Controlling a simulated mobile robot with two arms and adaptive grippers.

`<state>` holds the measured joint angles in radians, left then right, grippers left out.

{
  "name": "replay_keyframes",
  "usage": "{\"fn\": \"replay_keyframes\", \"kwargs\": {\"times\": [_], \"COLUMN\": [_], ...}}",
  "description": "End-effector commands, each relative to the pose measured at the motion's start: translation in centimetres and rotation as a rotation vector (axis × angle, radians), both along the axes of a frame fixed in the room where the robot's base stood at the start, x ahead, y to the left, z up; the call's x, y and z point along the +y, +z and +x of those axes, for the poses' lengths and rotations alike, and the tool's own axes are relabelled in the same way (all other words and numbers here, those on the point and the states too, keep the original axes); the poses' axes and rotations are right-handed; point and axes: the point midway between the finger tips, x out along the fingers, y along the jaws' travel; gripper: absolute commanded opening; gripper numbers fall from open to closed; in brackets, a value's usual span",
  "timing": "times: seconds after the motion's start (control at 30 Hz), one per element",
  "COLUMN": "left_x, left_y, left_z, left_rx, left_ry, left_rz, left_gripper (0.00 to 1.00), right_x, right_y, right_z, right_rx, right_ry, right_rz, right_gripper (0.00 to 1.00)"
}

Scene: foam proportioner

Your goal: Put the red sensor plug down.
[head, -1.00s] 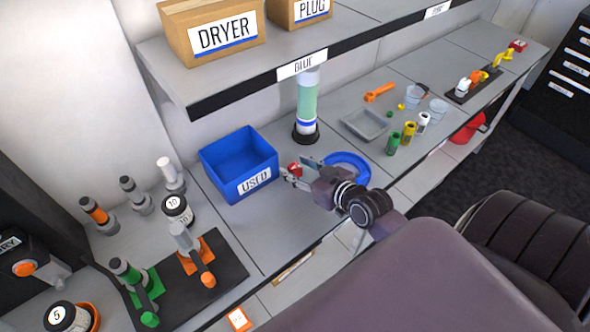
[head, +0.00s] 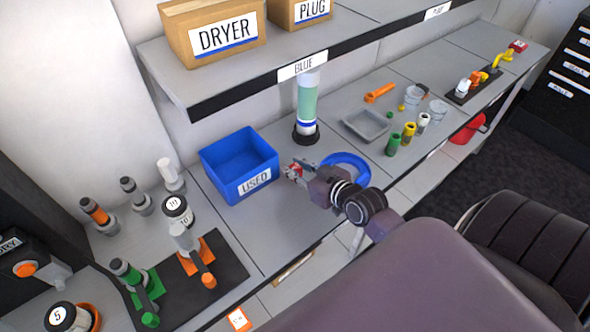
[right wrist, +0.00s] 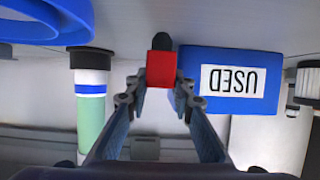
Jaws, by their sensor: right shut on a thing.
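The red sensor plug (right wrist: 160,68) is a small red block with a dark rounded end. My right gripper (right wrist: 158,88) is shut on it, with one finger on each side. In the head view the plug (head: 294,170) shows at the tip of my right gripper (head: 298,171), just right of the blue bin marked USED (head: 226,183). Whether the plug touches the bench cannot be told. My left gripper is not in view.
A clear column with green filling (head: 307,105) stands behind my right gripper. A grey tray (head: 367,124) and several small fittings are farther right. The shelf edge (head: 260,86) overhangs the bench back.

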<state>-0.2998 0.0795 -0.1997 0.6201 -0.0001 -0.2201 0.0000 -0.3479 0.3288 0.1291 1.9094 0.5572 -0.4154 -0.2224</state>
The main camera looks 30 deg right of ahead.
Motion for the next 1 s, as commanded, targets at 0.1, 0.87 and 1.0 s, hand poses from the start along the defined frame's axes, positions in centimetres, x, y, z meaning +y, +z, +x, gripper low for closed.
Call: {"fn": "replay_keyframes", "kwargs": {"times": [0.1,0.87,1.0], "left_x": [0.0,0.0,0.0], "left_y": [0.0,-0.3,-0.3], "left_z": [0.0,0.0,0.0], "left_rx": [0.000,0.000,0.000], "left_ry": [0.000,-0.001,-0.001], "left_rz": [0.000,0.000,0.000], "left_gripper": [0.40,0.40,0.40], "right_x": [0.0,0.0,0.0], "right_y": [0.2,14.3,17.2], "right_z": [0.0,0.1,0.1], "right_rx": [-0.001,-0.009,-0.005], "right_ry": [0.000,0.001,0.000], "right_rz": [0.000,-0.004,-0.005], "right_gripper": [0.00,0.00,0.00]}}
